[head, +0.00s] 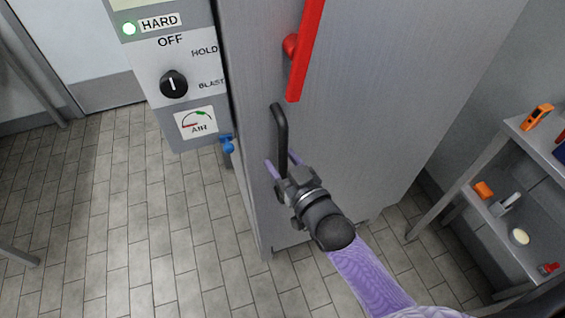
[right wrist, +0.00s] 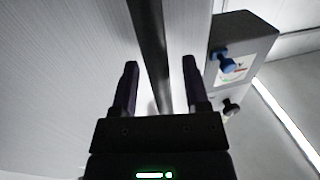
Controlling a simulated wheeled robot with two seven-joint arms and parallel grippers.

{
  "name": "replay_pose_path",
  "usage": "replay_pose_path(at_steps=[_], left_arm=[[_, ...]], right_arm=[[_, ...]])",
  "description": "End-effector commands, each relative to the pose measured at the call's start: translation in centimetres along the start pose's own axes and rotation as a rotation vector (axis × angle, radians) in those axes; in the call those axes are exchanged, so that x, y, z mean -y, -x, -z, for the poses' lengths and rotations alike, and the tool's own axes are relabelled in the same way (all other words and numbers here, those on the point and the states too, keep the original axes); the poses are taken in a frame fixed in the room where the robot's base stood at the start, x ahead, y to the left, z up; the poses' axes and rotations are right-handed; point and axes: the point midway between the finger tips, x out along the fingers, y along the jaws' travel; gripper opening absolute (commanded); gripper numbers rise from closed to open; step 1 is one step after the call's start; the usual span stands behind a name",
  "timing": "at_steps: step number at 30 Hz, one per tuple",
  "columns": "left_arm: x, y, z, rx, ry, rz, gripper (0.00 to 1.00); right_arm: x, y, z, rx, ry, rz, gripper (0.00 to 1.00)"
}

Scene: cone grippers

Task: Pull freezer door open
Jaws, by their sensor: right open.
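The freezer door (head: 375,90) is a large grey brushed-metal panel filling the middle of the head view. A dark bar handle (head: 279,125) stands upright near its left edge. My right gripper (head: 283,163) is at the lower end of this handle, its jaws open. In the right wrist view the dark handle bar (right wrist: 151,45) runs between the two spread fingers of the gripper (right wrist: 160,65), with a gap to each side. I cannot tell whether a finger touches it. The door looks shut. My left gripper is not in view.
A red bar (head: 306,45) is mounted on the door above the dark handle. A control panel (head: 180,60) with a black knob and a blue valve (head: 227,145) adjoins on the left. A metal shelf (head: 490,225) with small items stands at right. The tiled floor at left is clear.

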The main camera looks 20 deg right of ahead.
Motion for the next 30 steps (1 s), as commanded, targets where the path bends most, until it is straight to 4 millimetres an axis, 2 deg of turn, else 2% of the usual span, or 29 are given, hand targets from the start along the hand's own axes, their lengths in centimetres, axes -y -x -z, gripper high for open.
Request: replay_pose_path(at_steps=[7,15,30], left_arm=[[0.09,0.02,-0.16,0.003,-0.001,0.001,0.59],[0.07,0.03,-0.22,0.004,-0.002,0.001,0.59],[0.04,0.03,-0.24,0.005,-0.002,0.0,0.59]], right_arm=[[0.0,-0.09,0.01,0.001,0.0,0.0,0.57],[-0.01,-0.07,0.0,0.001,0.0,0.0,0.0],[0.0,-0.06,-0.03,0.002,0.0,0.0,0.0]])
